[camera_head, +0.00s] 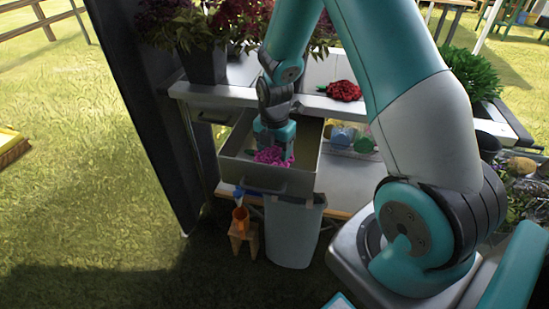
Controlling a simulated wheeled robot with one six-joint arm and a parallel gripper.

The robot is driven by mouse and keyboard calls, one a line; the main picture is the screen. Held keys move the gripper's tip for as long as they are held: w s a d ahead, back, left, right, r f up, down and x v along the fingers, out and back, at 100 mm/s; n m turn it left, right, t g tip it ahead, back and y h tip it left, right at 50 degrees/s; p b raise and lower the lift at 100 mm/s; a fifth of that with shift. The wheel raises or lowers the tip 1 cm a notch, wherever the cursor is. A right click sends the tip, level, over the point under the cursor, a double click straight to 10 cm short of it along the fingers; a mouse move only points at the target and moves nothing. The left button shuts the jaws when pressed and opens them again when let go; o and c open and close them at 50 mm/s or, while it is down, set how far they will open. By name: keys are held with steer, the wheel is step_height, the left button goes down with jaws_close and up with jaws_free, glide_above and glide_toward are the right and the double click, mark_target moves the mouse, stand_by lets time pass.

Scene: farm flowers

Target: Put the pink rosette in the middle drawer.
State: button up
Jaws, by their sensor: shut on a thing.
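The pink rosette (273,156) is in the camera_head view, held at the lower end of my gripper (275,150). My gripper is shut on it, and the fingers are mostly hidden behind the flower and the gripper body. An open grey metal drawer (245,177) is pulled out below the work table. The rosette is over or inside the drawer, near its front wall; I cannot tell whether it touches the drawer floor. From this view I cannot tell whether this drawer is the middle one.
A red rosette (343,91) lies on the table top (315,107). A dark pot (204,63) of flowers stands at the back left. A grey bin (293,232) and a small wooden stool (244,241) stand below the drawer. A dark post (150,115) rises to the left.

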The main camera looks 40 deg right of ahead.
mark_target(274, 158)
steer(key=shift+f, duration=1.35)
steer(key=shift+f, duration=0.1)
steer(key=o, duration=0.9)
